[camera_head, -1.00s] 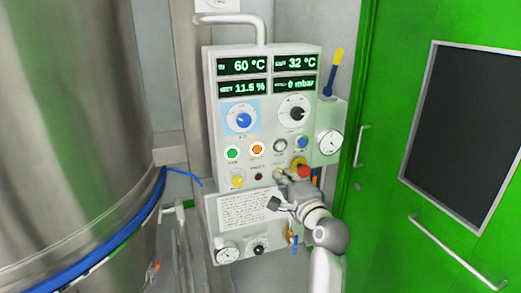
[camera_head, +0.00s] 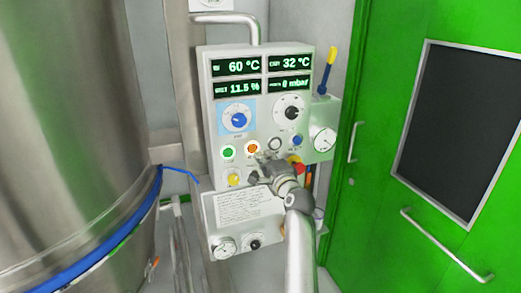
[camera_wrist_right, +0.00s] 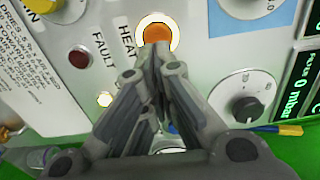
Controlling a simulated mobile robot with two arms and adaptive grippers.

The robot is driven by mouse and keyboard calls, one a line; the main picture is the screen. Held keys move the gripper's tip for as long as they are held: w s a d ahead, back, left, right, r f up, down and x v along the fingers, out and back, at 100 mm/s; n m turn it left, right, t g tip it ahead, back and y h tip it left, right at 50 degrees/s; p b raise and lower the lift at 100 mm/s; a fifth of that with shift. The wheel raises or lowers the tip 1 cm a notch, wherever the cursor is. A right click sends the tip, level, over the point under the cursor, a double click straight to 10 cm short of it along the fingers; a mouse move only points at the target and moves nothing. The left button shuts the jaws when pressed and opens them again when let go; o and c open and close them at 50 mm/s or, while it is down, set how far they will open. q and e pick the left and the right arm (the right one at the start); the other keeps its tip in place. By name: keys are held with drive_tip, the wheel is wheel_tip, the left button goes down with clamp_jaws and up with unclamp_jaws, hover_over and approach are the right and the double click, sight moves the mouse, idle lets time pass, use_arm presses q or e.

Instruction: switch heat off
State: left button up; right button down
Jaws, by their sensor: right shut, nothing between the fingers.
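The orange button (camera_head: 252,148) is on the control panel, below the blue knob and right of the green button. In the right wrist view the orange button (camera_wrist_right: 157,32) has a bright pale ring around it, and the word HEAT is printed beside it. My right gripper (camera_head: 263,160) is shut and empty, just below and right of the orange button. In the right wrist view the closed fingertips (camera_wrist_right: 152,55) overlap the edge of the button's ring; I cannot tell whether they touch it. My left gripper is not in view.
The control panel (camera_head: 205,110) shows 60 °C and 32 °C. The green button (camera_head: 228,152), blue button (camera_head: 297,140), red button (camera_head: 299,169) and black knob (camera_head: 291,112) are close by. A steel vessel (camera_head: 70,120) stands left, a green door (camera_head: 385,120) right.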

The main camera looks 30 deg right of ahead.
sight(256, 147)
drive_tip(key=shift+p+x, duration=0.4)
drive_tip(key=shift+x, duration=1.35)
drive_tip(key=shift+w, duration=0.1)
